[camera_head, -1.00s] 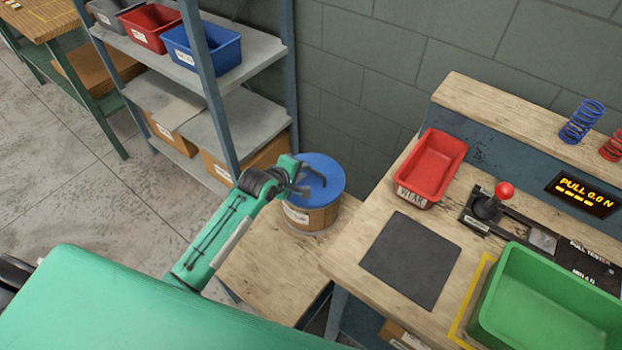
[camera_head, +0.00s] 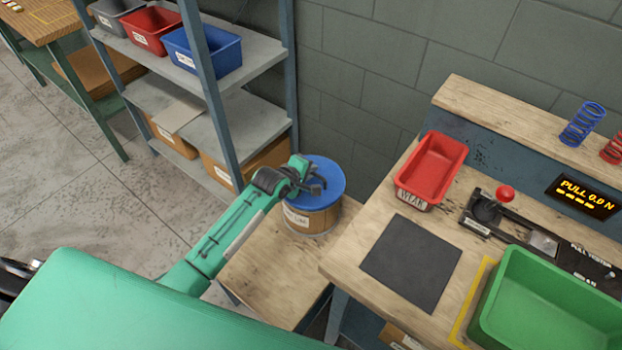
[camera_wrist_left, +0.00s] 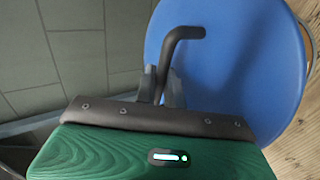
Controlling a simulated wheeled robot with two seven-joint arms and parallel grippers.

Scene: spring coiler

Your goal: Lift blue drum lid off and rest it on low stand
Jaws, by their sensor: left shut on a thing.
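The blue lid (camera_head: 326,170) sits on top of the brown drum (camera_head: 311,218), which stands on a low wooden stand (camera_head: 268,283). In the left wrist view the round blue lid (camera_wrist_left: 240,70) fills the upper right, with a dark bent handle (camera_wrist_left: 172,55) in front of it. My left gripper (camera_head: 313,186) is over the near left part of the lid. It is shut on the handle, and its fingers (camera_wrist_left: 160,88) show on either side of the handle's lower part. The lid looks level on the drum. My right gripper is not in view.
A grey shelf rack (camera_head: 215,90) with bins stands left of the drum. The workbench (camera_head: 345,262) to the right holds a red tray (camera_head: 431,168), a dark mat (camera_head: 411,260) and a green bin (camera_head: 540,310). The stand's near part is bare.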

